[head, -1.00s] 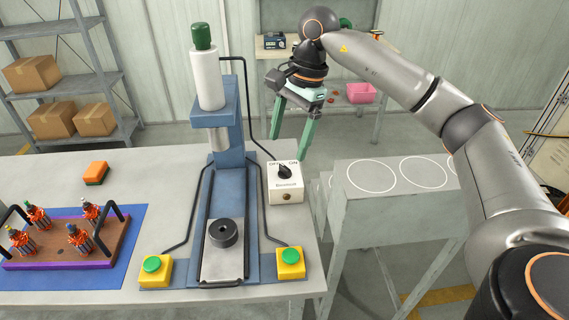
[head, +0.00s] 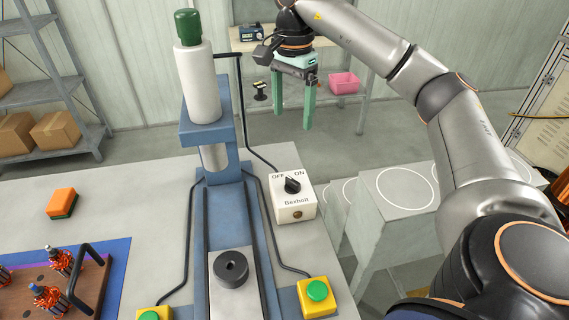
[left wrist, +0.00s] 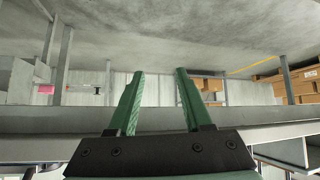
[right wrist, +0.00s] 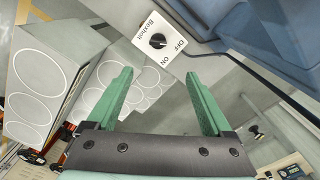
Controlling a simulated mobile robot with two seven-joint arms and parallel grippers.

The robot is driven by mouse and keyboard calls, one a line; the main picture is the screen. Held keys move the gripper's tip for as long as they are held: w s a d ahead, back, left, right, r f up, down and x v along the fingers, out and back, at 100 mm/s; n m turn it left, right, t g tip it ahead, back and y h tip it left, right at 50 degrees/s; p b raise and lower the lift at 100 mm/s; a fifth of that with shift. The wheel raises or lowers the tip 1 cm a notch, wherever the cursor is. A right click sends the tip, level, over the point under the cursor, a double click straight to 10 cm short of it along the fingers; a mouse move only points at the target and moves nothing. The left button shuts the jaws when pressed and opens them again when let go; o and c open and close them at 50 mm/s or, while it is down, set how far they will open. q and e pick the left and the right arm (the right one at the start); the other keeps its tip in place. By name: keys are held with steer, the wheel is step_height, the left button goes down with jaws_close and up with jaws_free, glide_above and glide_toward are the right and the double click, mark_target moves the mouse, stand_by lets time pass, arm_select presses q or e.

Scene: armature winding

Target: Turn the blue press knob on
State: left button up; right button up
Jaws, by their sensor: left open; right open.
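The black knob (head: 292,185) sits on a white switch box (head: 297,213) marked OFF, ON and Bexholt, right of the blue press (head: 226,145). Its white mark looks tilted toward the OFF side, but it is small. My right gripper (head: 293,127) is open and empty, fingers pointing down, above and beyond the box in the head view, apart from it. In the right wrist view the knob (right wrist: 158,41) shows beyond the open fingertips (right wrist: 159,75). My left gripper (left wrist: 160,75) is open and empty in the left wrist view, and is out of the head view.
A green-topped yellow button (head: 317,292) stands in front of the box. A black ring (head: 230,269) lies on the press bed. A grey stand with white circles (head: 405,188) is to the right. A cable runs from the press to the box. Air around the right gripper looks clear.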

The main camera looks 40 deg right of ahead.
step_height(320, 180, down, 2)
steer(key=s+b, duration=0.1)
steer(key=b, duration=0.4)
glide_above(293, 180)
step_height(293, 180, down, 5)
step_height(293, 180, down, 10)
steer(key=shift+f+b, duration=0.1)
steer(key=shift+b, duration=0.6)
arm_select(q)
steer(key=shift+h, duration=0.4)
steer(key=shift+w+d+f, duration=0.15)
steer(key=shift+d+f, duration=0.35)
steer(key=shift+f, duration=0.35)
steer(key=shift+w+d+f, duration=0.15)
steer(key=shift+d+f, duration=0.35)
steer(key=shift+f, duration=0.35)
steer(key=shift+w+d+f, duration=0.15)
steer(key=shift+d+f, duration=0.35)
steer(key=shift+f, duration=0.35)
arm_select(e)
steer(key=shift+f, duration=0.6)
arm_select(q)
steer(key=shift+m, duration=0.3)
arm_select(e)
steer(key=shift+c, duration=0.2)
jaws_close()
arm_select(q)
steer(key=shift+s+f, duration=0.2)
steer(key=shift+s, duration=0.1)
